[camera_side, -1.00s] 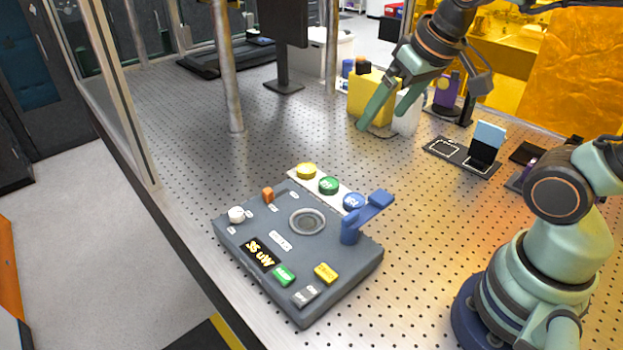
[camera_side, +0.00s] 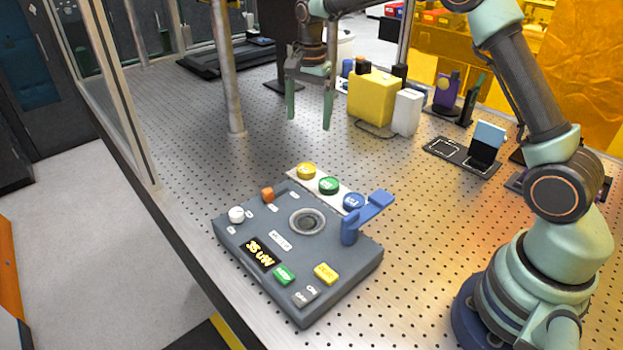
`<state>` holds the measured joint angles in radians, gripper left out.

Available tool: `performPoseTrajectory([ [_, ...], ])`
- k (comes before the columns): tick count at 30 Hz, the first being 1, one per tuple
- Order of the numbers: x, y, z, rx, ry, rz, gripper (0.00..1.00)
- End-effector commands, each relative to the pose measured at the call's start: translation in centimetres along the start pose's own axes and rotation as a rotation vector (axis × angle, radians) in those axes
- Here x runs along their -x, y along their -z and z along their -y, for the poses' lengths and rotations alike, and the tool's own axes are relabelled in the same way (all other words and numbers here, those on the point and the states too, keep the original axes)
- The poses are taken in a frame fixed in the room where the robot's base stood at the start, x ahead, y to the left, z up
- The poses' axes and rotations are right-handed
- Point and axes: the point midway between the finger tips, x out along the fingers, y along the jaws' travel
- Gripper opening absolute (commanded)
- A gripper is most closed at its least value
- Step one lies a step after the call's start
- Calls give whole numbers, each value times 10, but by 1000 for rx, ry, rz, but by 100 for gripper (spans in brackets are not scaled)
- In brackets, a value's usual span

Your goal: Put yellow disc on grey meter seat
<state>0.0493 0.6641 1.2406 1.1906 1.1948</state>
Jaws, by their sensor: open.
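The yellow disc (camera_side: 306,171) lies at the left end of a white strip (camera_side: 341,190) behind the meter, in a row with a green disc (camera_side: 329,185) and a blue disc (camera_side: 353,201). The grey meter seat (camera_side: 307,222) is a round ringed recess on top of the dark grey meter (camera_side: 327,258), and it looks empty. My gripper (camera_side: 309,124) is open and empty, pointing down. In the picture it is above and behind the yellow disc, apart from it.
A blue lever (camera_side: 368,213) stands at the meter's right edge, beside the seat. An orange knob (camera_side: 267,194) and a white knob (camera_side: 236,214) stick up on its left. A metal post (camera_side: 226,75) rises behind. A yellow box (camera_side: 373,98) and a white box (camera_side: 407,112) stand farther back.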

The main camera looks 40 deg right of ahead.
Motion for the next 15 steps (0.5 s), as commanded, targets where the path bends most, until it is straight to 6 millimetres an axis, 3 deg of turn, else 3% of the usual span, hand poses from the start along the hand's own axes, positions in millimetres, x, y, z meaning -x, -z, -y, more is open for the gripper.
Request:
performPoseTrajectory([
  [3, -22, 5, 7, -82, -30, 10, 99],
  [11, -47, 7, 10, -134, -48, 15, 99],
  [15, -71, 7, 9, -133, -49, 16, 99],
])
